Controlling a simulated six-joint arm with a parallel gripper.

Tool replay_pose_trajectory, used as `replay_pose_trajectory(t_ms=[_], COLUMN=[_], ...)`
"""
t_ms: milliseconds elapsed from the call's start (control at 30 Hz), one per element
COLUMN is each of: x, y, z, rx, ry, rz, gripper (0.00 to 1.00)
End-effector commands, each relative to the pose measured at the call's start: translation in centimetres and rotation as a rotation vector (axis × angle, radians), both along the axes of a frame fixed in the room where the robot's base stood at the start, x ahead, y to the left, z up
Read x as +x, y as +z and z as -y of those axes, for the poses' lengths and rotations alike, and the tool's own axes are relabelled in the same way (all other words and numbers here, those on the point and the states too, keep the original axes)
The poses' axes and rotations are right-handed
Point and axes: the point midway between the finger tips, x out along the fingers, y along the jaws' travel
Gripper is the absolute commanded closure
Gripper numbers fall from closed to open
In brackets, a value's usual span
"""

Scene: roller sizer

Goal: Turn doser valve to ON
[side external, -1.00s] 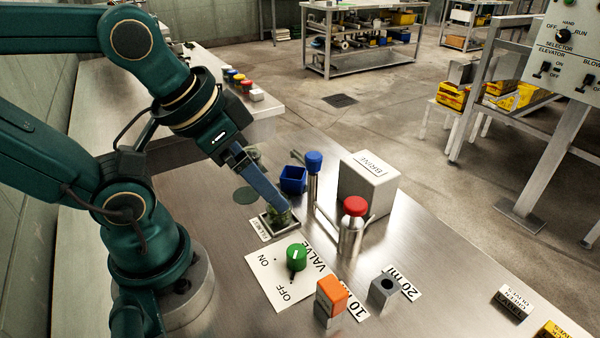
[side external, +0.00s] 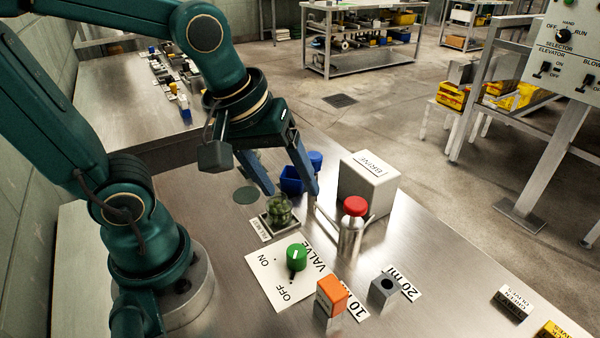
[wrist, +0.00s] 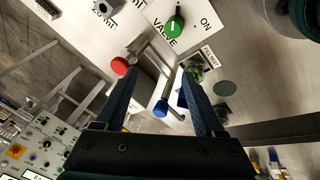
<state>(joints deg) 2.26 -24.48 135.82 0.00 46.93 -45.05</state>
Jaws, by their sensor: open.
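The green valve knob (side external: 296,257) stands on a white plate (side external: 262,284) marked ON, OFF and VALVE. Its dark pointer is on the OFF side. The knob also shows at the top of the wrist view (wrist: 174,27), beyond the fingertips. My gripper (side external: 291,192) is open and empty, above the bench behind the knob and apart from it. Its two blue fingers also show in the wrist view (wrist: 160,82). A glass jar of green contents (side external: 278,211) sits on the FILL NEST pad, between the fingers and the knob.
A red-topped metal post (side external: 352,225), a blue-topped post (side external: 315,161), a blue bin (side external: 292,181) and a white BRINE box (side external: 368,184) stand near my gripper. An orange-topped block (side external: 331,295) and grey block (side external: 383,291) sit right of the plate. The bench's right side is mostly clear.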

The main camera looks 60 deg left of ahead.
Motion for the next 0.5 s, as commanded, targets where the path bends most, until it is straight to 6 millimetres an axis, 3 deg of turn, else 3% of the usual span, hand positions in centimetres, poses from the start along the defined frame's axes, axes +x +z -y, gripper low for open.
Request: replay_pose_trajectory(t_ms=[233, 500], x=[1.5, 0.8], y=[-4.7, -8.2], z=[1.2, 1.8], rx=[-0.079, -0.048], ry=[0.280, 0.304], rz=[-0.215, -0.364], gripper=[0.29, 0.29])
